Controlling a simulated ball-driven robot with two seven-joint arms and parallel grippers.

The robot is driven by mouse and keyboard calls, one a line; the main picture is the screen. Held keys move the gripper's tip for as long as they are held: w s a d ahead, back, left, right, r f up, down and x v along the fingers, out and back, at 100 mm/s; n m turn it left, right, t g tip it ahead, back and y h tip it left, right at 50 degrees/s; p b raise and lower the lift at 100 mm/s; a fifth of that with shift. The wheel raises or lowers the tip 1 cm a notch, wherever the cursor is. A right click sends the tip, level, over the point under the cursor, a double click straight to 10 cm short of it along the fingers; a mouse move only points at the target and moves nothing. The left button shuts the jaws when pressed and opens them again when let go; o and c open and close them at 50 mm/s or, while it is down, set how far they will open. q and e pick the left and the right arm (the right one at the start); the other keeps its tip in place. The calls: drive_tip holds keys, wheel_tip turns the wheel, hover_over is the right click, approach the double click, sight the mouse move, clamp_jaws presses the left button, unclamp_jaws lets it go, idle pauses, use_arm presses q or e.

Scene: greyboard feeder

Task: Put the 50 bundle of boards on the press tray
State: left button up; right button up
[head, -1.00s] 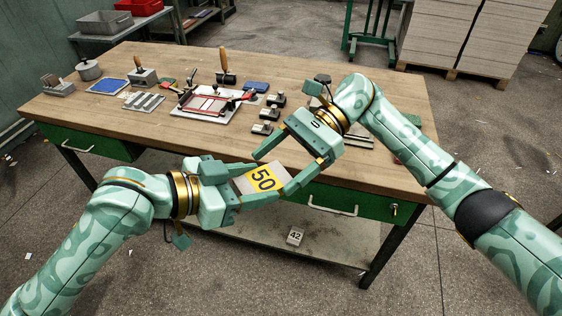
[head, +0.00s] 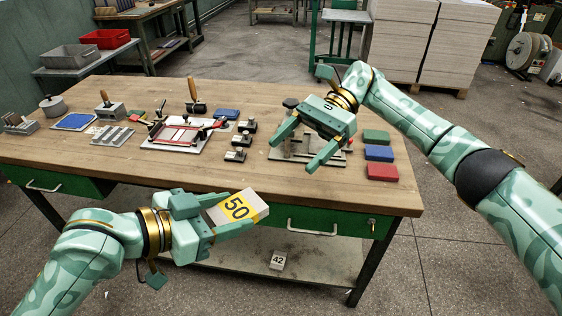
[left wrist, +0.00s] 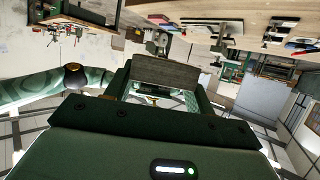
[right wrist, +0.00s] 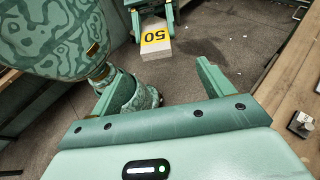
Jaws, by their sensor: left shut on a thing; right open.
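The 50 bundle (head: 238,207), a pale block of boards with a yellow band marked 50, is clamped in my left gripper (head: 228,214). It is held in the air before the front edge of the bench. Its end shows between the fingers in the left wrist view (left wrist: 165,76), and its 50 label in the right wrist view (right wrist: 156,38). My right gripper (head: 295,154) is open and empty over the right part of the bench, above a grey metal fixture (head: 280,152) that it partly hides. I cannot tell which thing is the press tray.
The wooden bench (head: 110,165) carries a red-framed jig (head: 185,134), several small tools and green, blue and red blocks (head: 381,171). A block marked 42 (head: 278,260) is on the lower shelf. Tall board stacks (head: 425,40) and a green stand (head: 340,17) are behind.

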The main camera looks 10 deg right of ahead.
use_arm(q)
drive_tip(key=shift+a+m, duration=0.25)
drive_tip(key=shift+m, duration=0.05)
drive_tip(key=a+m+g, duration=0.1)
drive_tip(key=g, duration=0.1)
drive_tip(key=a+m+g+h, duration=0.1)
drive_tip(key=m+g, duration=0.1)
drive_tip(key=shift+s+a+m+g, duration=0.3)
drive_tip(key=shift+s, duration=0.1)
drive_tip(key=shift+a, duration=0.1)
use_arm(e)
drive_tip(key=s+a+r+n+h, duration=0.1)
drive_tip(key=a+r+n+h, duration=0.3)
drive_tip(key=r, duration=0.6)
use_arm(q)
drive_tip(key=shift+s+a+h, duration=0.2)
drive_tip(key=shift+h, duration=0.1)
drive_tip(key=shift+d, duration=0.2)
drive_tip(key=shift+w+d, duration=0.1)
drive_tip(key=shift+w, duration=0.1)
use_arm(e)
drive_tip(key=m+t+h, duration=0.7)
drive_tip(key=m+h, duration=0.1)
hover_over(238, 214)
wheel_tip(238, 214, down, 2)
drive_tip(key=shift+m, duration=0.3)
wheel_tip(238, 214, down, 12)
drive_tip(key=shift+r, duration=0.15)
use_arm(q)
drive_tip(key=shift+s, duration=0.1)
